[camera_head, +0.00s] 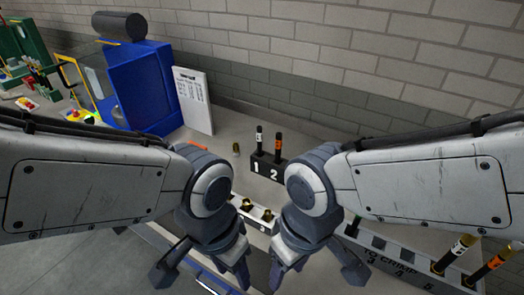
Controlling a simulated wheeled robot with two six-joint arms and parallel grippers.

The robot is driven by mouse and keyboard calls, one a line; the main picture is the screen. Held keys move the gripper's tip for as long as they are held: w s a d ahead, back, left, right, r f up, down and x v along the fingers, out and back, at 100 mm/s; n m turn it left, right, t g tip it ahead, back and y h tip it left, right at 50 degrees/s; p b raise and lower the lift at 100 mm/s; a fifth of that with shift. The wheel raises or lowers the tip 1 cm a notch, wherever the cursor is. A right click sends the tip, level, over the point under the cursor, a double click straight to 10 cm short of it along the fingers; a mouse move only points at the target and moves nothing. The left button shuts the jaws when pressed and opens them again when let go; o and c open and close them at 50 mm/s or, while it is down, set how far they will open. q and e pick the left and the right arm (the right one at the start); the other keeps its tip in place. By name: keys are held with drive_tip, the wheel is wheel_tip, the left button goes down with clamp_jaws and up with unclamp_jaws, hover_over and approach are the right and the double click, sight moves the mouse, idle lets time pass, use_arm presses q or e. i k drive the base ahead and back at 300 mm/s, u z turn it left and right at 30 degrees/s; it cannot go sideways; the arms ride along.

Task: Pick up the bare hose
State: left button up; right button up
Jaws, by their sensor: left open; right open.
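Two dark upright hoses without visible gold ends stand in a black block (267,167) marked 1 and 2: one with a white band (259,140) at 1, one with an orange band (278,148) at 2. I cannot tell which is the bare hose. My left gripper (203,272) is open, in front of and below the block, left of centre. My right gripper (318,268) is open, right of centre. Both look empty and are apart from the hoses.
A grey rack (388,262) at right holds banded hoses with gold ends (456,252). A small block with gold fittings (246,205) lies between my arms. A blue machine (140,85) and white sign (193,100) stand behind left, before a brick wall.

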sight(260, 132)
drive_tip(key=u, duration=0.05)
drive_tip(key=k, duration=0.5)
drive_tip(key=u, duration=0.95)
drive_tip(key=i, duration=0.9)
drive_tip(key=z, duration=2.15)
